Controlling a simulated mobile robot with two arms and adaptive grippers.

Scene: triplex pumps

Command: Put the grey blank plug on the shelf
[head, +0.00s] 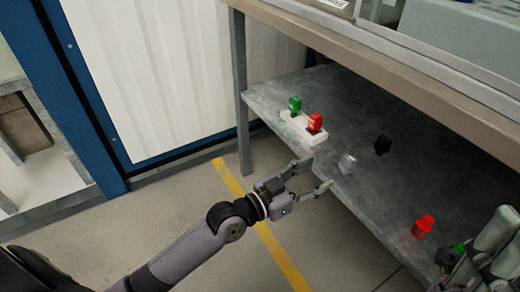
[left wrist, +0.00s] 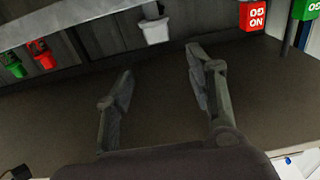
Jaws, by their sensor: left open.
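The grey blank plug (head: 347,163) is a small pale grey piece near the front edge of the grey lower shelf (head: 375,210). It also shows at the top middle of the left wrist view (left wrist: 156,30). My left gripper (head: 319,173) is open and empty at the shelf's front edge, its fingers pointing toward the plug. In the left wrist view its fingertips (left wrist: 160,62) are spread, with the plug beyond them and apart from them. Grey jointed parts (head: 490,255) at the lower right look like my right gripper, cut off by the picture edge.
A red block (head: 315,122) and a green block (head: 295,104) stand on a white base at the shelf's left end. A black piece (head: 382,145) sits behind the plug. A red piece (head: 422,226) and a green one (head: 460,247) are at the right. A worktop (head: 400,62) overhangs the shelf.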

